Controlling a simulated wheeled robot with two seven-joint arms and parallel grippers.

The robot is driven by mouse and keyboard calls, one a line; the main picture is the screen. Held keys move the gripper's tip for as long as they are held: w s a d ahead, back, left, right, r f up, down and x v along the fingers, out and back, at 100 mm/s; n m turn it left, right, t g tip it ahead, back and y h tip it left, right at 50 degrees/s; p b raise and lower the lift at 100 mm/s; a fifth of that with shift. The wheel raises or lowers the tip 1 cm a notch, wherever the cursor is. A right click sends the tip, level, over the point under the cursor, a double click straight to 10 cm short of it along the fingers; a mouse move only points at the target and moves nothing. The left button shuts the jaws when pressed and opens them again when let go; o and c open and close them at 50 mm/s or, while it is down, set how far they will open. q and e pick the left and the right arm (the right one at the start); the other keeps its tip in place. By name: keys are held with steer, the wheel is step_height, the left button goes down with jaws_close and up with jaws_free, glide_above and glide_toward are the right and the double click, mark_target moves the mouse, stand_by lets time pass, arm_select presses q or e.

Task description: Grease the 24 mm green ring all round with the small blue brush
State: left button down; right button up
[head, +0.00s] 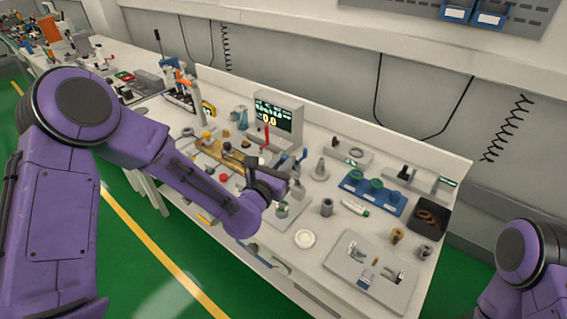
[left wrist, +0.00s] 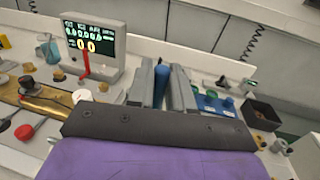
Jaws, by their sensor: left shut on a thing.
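My left gripper (head: 284,172) is over the middle of the bench, and its two fingers (left wrist: 162,75) show in the left wrist view. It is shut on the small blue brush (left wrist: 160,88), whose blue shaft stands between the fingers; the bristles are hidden. In the head view the brush (head: 303,155) is a small blue bit by the gripper. A blue tray (head: 385,203) right of the gripper holds green rings (head: 376,183). Which is the 24 mm one I cannot tell. The gripper is apart from the tray. My right gripper is out of view.
A white tube with a green end (head: 355,208) lies before the blue tray. A white dish (head: 305,239), a grey plate (head: 345,268) with metal parts and a black tray (head: 445,213) are nearby. A display (head: 279,112) stands behind, left of the gripper.

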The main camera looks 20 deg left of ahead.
arm_select(q)
steer(key=shift+f, duration=0.15)
stand_by(0.3)
steer(key=f+b, duration=0.1)
steer(key=f, duration=0.1)
steer(key=f+b, duration=0.1)
steer(key=b, duration=0.1)
steer(key=a+f+b, duration=0.1)
steer(key=f+b, duration=0.1)
steer(key=shift+s+f, duration=0.25)
steer(key=shift+f, duration=0.1)
steer(key=shift+d+f+b, duration=0.1)
steer(key=shift+f+b, duration=0.5)
steer(key=shift+b, duration=0.15)
stand_by(1.5)
step_height(320, 180, up, 7)
steer(key=p, duration=0.5)
stand_by(0.5)
